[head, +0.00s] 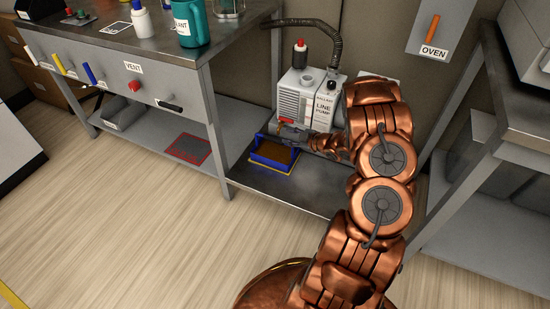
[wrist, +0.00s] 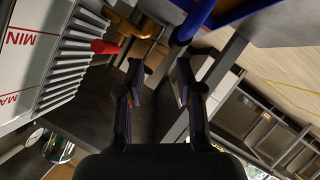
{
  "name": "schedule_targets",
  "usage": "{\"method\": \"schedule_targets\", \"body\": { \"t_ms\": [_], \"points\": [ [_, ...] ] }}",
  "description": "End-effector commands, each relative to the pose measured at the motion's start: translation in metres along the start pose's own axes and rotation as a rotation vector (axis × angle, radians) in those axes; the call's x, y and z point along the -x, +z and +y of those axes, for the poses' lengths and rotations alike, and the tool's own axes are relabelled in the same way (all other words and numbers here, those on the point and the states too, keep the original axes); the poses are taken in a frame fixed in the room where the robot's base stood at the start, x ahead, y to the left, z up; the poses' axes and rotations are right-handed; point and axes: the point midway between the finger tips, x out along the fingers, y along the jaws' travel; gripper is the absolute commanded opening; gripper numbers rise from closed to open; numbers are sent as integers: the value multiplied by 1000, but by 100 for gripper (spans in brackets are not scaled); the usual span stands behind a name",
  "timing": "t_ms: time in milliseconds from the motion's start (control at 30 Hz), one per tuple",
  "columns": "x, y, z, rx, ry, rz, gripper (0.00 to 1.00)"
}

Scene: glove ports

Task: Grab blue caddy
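The blue caddy (head: 272,158) is an open tray with a brown inside and a raised blue handle bar. It sits on the lower shelf in front of the line pump. A blue bar of it (wrist: 196,20) shows at the top of the wrist view, ahead of the fingertips. My gripper (wrist: 158,72) is open, with nothing between its fingers. In the head view my gripper (head: 293,132) reaches in from the right, just above and behind the caddy, close to the pump's front. Its fingertips are small and partly blend with the pump there.
The white line pump (head: 298,92) stands right behind the caddy. Its red part (wrist: 104,47) and brass fitting (wrist: 142,46) are close to my left finger. A grey bench leg (head: 216,130) stands left of the caddy. A red-outlined dark patch (head: 189,149) lies on the shelf further left.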

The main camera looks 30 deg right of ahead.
Motion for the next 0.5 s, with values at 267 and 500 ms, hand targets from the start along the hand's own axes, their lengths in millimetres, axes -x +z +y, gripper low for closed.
{"method": "schedule_targets", "body": {
  "t_ms": [267, 500],
  "points": [
    [-8, 5, -23, -17, 2, 99, 36],
    [-29, 3, -24, -17, -1, 100, 36]
  ]
}}
